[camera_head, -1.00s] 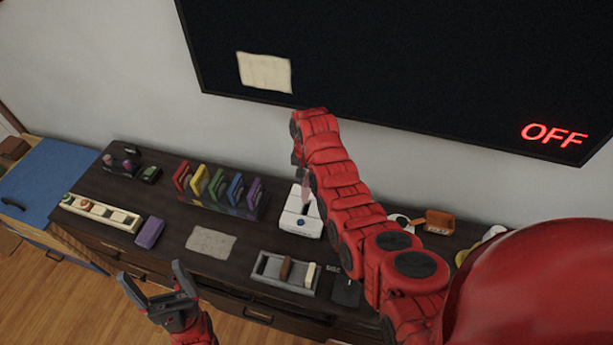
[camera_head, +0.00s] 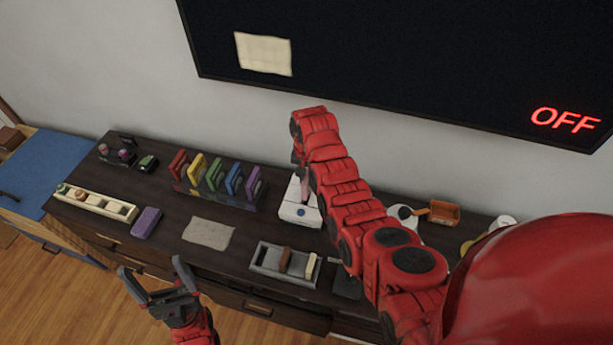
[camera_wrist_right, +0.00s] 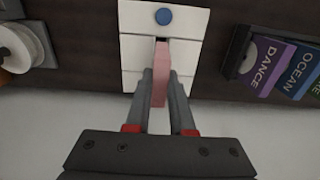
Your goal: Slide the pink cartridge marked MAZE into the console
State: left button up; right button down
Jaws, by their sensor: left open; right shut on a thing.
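The white console (camera_head: 300,213) with a blue button stands on the dark cabinet below the screen. It also shows in the right wrist view (camera_wrist_right: 132,48), with a dark slot in its middle. My right gripper (camera_wrist_right: 160,80) is shut on the pink cartridge (camera_wrist_right: 161,72), held on edge in line with the slot. The cartridge's end is at the slot; I cannot tell how deep it sits. No marking on it is readable. In the head view my arm hides most of the cartridge (camera_head: 305,187). My left gripper (camera_head: 150,283) is open and empty in front of the cabinet.
A rack of colored cartridges (camera_head: 215,188) stands left of the console. A grey tray (camera_head: 268,264) and a paper sheet (camera_head: 209,233) lie in front. A purple box (camera_head: 146,222) and a cream tray (camera_head: 125,211) are further left. The screen (camera_head: 400,60) reads OFF.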

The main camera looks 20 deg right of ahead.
jog(key=shift+f, duration=0.4)
dwell(0.4)
jog(key=shift+b, duration=0.85)
dwell(0.8)
jog(key=shift+f, duration=0.2)
jog(key=shift+f+b, duration=0.3)
jog(key=shift+f, duration=0.05)
jog(key=shift+f+b, duration=1.3)
jog(key=shift+f, duration=0.65)
jog(key=c, duration=0.7)
grip_release()
